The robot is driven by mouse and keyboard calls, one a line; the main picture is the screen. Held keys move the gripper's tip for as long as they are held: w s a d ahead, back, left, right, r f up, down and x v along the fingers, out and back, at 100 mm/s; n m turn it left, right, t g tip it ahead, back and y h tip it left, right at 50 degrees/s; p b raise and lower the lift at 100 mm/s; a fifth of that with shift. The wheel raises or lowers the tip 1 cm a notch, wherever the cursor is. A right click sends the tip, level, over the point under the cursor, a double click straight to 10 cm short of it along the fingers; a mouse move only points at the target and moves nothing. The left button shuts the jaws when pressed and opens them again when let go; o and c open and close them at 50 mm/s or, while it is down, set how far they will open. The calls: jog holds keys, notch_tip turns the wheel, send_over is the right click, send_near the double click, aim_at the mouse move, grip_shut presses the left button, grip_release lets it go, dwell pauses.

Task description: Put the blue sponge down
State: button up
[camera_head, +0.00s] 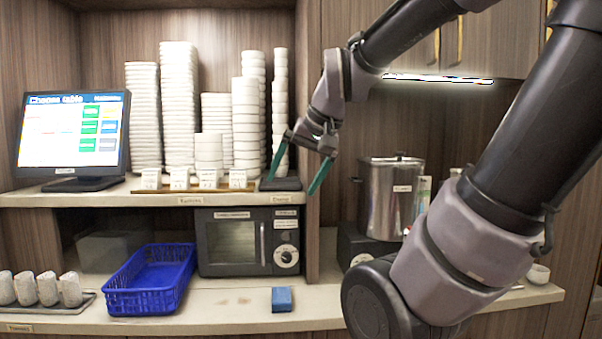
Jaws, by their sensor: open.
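The blue sponge (282,299) lies on the light counter (232,318), near its front edge and in front of the microwave. My gripper (294,170) is up at the height of the upper shelf, well above the sponge and apart from it. Its two green fingers are spread wide, with nothing between them.
A blue basket (151,281) stands left of the sponge, and a dark microwave (249,241) behind it. Tall stacks of white dishes (180,105) and a screen (72,135) stand on the upper shelf. A steel pot (390,197) is at right. Bare counter surrounds the sponge.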

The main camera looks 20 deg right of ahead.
jog(key=shift+t, duration=0.4)
jog(key=s, duration=0.1)
jog(key=s+r, duration=0.1)
jog(key=s, duration=0.1)
jog(key=shift+s+a+r, duration=0.1)
jog(key=shift+s+r, duration=0.15)
jog(key=shift+s, duration=0.15)
dwell(0.7)
jog(key=g+h, duration=0.3)
jog(key=g, duration=0.3)
send_over(281, 294)
jog(key=s, duration=0.1)
notch_tip(281, 294, down, 34)
jog(key=shift+a+f, duration=0.15)
jog(key=shift+t, duration=0.3)
jog(key=f, duration=0.5)
jog(key=shift+w+f, duration=0.35)
jog(key=shift+w, duration=0.05)
jog(key=c, duration=1.4)
notch_tip(281, 294, up, 10)
jog(key=shift+r, duration=0.1)
jog(key=shift+c, duration=0.2)
